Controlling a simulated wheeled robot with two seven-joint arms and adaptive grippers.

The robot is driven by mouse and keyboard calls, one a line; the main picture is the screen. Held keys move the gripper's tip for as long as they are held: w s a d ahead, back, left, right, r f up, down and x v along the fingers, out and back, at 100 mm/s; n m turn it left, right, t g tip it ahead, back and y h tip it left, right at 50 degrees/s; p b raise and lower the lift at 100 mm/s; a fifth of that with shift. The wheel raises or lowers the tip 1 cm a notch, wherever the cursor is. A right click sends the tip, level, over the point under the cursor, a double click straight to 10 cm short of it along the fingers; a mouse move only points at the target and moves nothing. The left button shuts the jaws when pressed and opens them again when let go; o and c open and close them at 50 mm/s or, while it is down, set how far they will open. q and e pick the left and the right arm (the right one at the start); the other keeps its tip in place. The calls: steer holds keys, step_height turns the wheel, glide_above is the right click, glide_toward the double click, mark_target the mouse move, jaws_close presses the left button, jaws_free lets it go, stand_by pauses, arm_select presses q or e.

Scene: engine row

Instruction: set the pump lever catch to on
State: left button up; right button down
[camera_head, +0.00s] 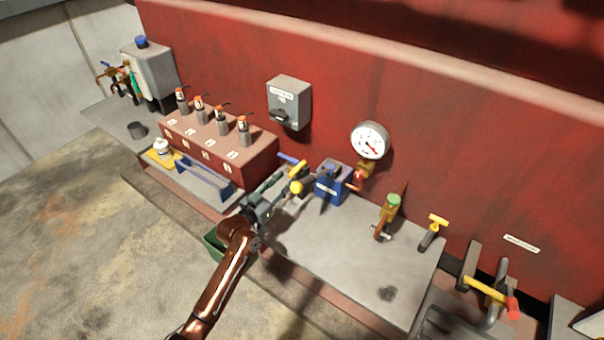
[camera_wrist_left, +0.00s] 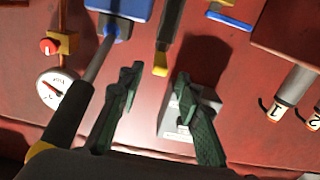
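The blue pump (camera_head: 333,184) stands on the grey bench against the red wall; part of it shows at the top of the left wrist view (camera_wrist_left: 108,6). Its lever, a grey rod (camera_wrist_left: 97,60) with a black grip and yellow end, runs past the left finger in that view. The yellow lever end (camera_head: 296,187) is beside my gripper in the head view. A dark bar with a yellow tip (camera_wrist_left: 161,68) lies just beyond the fingertips; I cannot tell if it is the catch. My left gripper (camera_head: 275,193) (camera_wrist_left: 157,75) is open, nothing between its fingers. My right gripper is out of view.
A pressure gauge (camera_head: 370,141) and grey switch box (camera_head: 289,103) are on the wall. A red block with several injectors (camera_head: 218,145) stands left. A green-capped valve (camera_head: 388,214) and yellow-handled valve (camera_head: 432,232) stand right. The bench's front right (camera_head: 350,265) is mostly clear.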

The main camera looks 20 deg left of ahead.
mark_target(289, 176)
arm_select(q)
steer(key=x, duration=0.6)
jaws_close()
stand_by(0.3)
stand_by(0.4)
